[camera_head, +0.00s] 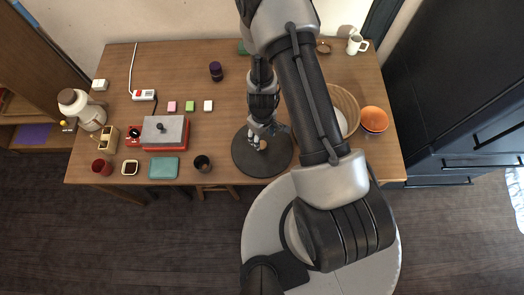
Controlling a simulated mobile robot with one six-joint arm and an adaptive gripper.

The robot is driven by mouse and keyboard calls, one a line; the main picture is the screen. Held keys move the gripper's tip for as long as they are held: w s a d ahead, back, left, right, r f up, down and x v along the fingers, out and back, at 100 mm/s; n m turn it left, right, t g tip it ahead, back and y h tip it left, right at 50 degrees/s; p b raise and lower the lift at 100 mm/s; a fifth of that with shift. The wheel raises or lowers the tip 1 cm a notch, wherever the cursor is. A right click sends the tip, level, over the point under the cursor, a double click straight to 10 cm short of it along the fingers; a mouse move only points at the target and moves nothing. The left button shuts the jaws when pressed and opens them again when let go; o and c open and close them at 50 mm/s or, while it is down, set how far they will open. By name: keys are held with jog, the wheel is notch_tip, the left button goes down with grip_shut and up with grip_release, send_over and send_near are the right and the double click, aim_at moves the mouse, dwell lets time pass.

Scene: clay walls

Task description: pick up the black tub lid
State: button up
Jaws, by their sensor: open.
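A wide round black disc, which looks like the black tub lid (268,165), lies near the front edge of the wooden table, right of the middle. A small tan spot, perhaps its knob, shows near its centre. My gripper (259,144) is over the disc, pointing down, with its fingers open near the tan spot. My gripper hides part of the disc's upper side. I cannot tell whether the fingers touch it.
A dark cup (202,163) stands left of the disc. A red box appliance (165,132) is farther left. The table (225,119) is bare just left of my gripper.

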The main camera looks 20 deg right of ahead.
aim_at(262, 144)
jog(key=shift+f+b, duration=3.65)
jog(key=shift+f, duration=0.5)
jog(key=shift+r, duration=0.1)
jog(key=shift+c, duration=0.5)
jog(key=c, duration=1.2)
jog(key=shift+o, duration=0.2)
